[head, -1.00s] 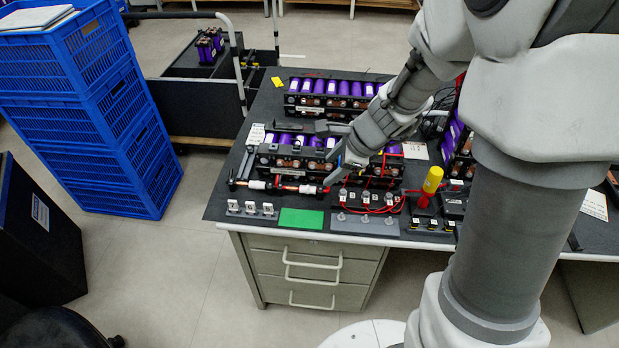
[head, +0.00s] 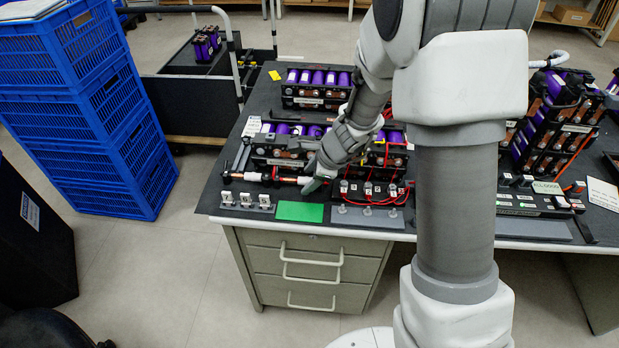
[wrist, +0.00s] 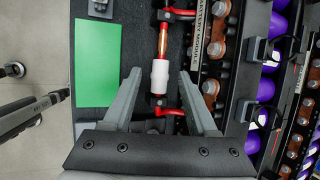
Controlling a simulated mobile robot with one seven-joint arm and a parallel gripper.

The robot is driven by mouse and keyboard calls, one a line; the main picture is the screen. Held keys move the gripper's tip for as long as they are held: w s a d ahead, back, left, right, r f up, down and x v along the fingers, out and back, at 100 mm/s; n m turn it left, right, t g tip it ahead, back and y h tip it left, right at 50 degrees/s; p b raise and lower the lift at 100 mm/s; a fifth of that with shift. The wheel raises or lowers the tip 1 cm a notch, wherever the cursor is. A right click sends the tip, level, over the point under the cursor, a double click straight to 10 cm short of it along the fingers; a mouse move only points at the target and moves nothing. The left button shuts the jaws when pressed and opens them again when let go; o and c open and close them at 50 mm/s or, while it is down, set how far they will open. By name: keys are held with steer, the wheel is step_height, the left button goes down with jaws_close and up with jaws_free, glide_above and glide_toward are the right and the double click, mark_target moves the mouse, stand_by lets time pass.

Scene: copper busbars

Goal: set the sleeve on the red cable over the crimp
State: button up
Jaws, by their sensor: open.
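The white sleeve (wrist: 160,76) sits around the red cable, shown lengthwise in the wrist view. The copper-coloured crimp (wrist: 163,42) is bare just above the sleeve in that view. My gripper (wrist: 160,85) is open, with one grey finger on each side of the sleeve and a gap on both sides. In the head view, my gripper (head: 312,180) is low over the desk at the right end of the cable, by the white sleeve (head: 303,180). The crimp (head: 285,179) shows to its left. The fingers partly hide the cable's right end.
A battery module (wrist: 215,50) stands close beside the cable.

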jaws_close()
stand_by(1.3)
